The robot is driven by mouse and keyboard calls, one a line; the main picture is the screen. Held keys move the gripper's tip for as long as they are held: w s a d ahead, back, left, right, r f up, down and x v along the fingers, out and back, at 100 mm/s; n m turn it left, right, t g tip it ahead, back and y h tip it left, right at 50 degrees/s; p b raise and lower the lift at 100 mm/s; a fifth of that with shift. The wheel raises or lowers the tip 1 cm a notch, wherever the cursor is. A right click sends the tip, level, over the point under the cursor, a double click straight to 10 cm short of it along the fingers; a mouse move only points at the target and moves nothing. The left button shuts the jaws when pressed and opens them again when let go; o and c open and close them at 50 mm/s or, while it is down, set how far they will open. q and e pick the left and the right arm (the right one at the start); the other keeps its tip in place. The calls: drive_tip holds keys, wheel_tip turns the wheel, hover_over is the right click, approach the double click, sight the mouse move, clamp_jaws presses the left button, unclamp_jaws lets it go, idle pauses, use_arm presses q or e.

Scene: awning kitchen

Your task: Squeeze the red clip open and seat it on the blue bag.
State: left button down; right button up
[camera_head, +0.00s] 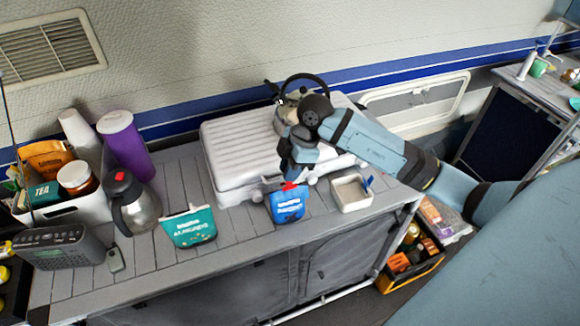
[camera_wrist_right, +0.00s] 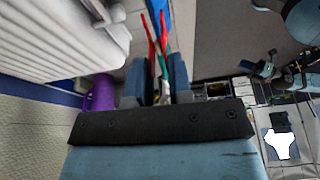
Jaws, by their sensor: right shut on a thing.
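The blue bag (camera_head: 287,206) stands upright near the front edge of the counter, and part of it shows at the top of the right wrist view (camera_wrist_right: 157,12). My right gripper (camera_head: 292,178) points down just above the bag's top edge. It is shut on the red clip (camera_head: 290,186), which shows as two thin red arms between the fingers in the right wrist view (camera_wrist_right: 152,45). The clip is at the bag's top edge. I cannot tell whether the bag's edge lies between its jaws. My left gripper is not in view.
A ribbed white case (camera_head: 235,150) stands close behind the bag. A teal bag (camera_head: 190,227) stands to the left and a small white tray (camera_head: 352,196) to the right. A steel jug (camera_head: 138,205) and a purple cylinder (camera_head: 126,148) stand further left.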

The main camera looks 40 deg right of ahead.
drive_tip(key=shift+f, duration=0.15)
drive_tip(key=shift+f, duration=0.4)
drive_tip(key=shift+f, duration=0.4)
idle(0.5)
drive_tip(key=shift+w+f, duration=0.1)
drive_tip(key=shift+f, duration=0.25)
idle(0.6)
drive_tip(key=o, duration=0.7)
